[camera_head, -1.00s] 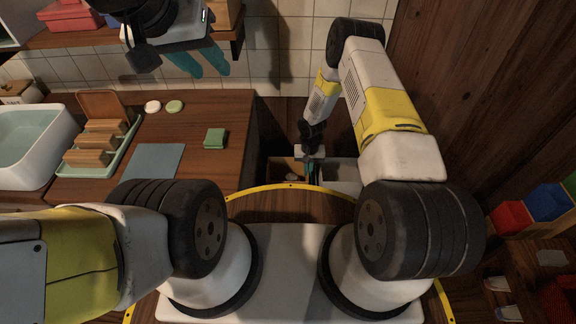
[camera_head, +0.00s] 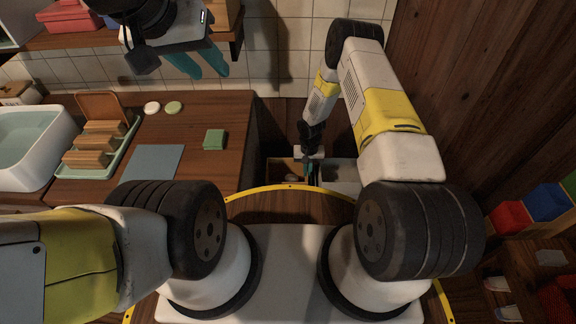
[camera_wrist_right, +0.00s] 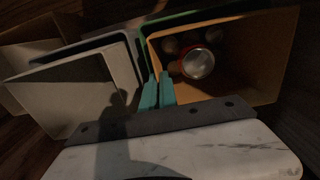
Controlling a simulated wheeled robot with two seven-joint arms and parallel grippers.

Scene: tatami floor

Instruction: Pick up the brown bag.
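The brown bag (camera_wrist_right: 255,55) is open at the top and fills the upper right of the right wrist view. A red can with a silver end and several round items lie inside it. In the head view only a small part of the bag (camera_head: 283,165) shows, beyond the yellow-edged base. My right gripper (camera_wrist_right: 158,88) has its teal fingers close together at the bag's left wall, with the wall's edge between them. It also shows in the head view (camera_head: 308,169). My left gripper (camera_head: 207,66) is open and empty at the upper left.
A grey-white open bin (camera_wrist_right: 85,90) stands left of the bag, with a green edge behind. The wooden counter (camera_head: 215,110) is left of my right gripper and holds a green sponge (camera_head: 214,139) and a rack (camera_head: 100,150). A wooden wall (camera_head: 480,80) is at the right.

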